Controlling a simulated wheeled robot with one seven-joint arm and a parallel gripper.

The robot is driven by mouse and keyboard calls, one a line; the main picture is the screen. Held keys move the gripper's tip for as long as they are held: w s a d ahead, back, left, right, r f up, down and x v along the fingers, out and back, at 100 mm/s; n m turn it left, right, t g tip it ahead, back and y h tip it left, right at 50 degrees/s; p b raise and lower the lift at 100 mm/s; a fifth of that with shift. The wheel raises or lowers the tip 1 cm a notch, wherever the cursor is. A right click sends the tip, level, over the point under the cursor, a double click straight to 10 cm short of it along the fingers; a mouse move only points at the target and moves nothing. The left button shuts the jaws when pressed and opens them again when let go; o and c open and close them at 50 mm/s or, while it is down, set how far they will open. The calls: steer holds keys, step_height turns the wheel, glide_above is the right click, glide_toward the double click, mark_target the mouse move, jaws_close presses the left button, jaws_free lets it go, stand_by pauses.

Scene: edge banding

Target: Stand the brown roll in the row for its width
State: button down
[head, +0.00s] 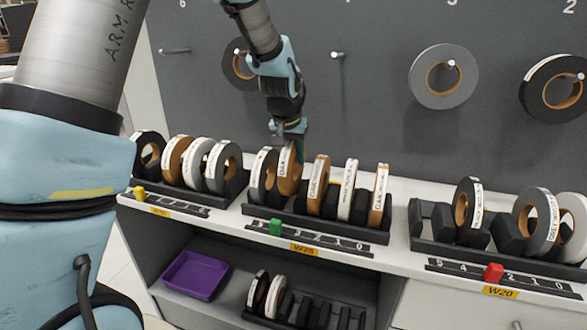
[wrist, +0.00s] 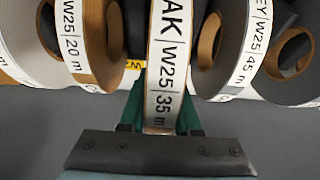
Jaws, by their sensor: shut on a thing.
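The brown roll (head: 289,172) has a white label and is upright in the middle row, among other rolls in its dark rack. In the wrist view its label (wrist: 166,75) ends in "AK", then "W25" and "35 m". My gripper (head: 290,132) comes from above and is shut on the roll's upper edge. Its green fingers (wrist: 160,110) flank the roll in the wrist view. The middle rack (head: 340,228) has a yellow "W25" tag (head: 305,249). The roll's lower part is within the rack; I cannot tell whether it rests on the bottom.
Close neighbours are a dark roll (head: 263,176) on the left and another brown roll (head: 318,186) on the right. A purple tray (head: 196,276) sits on the lower shelf.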

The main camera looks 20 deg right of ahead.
mark_target(289, 143)
steer(key=shift+f+p, duration=0.45)
steer(key=shift+f, duration=1.45)
steer(key=shift+f, duration=0.3)
steer(key=c, duration=0.6)
jaws_free()
steer(key=shift+r, duration=0.5)
steer(key=b+v, duration=0.2)
steer(key=v, duration=0.9)
steer(key=shift+s+a+r+b, duration=0.2)
steer(key=shift+r+b, duration=0.05)
steer(key=shift+b, duration=0.1)
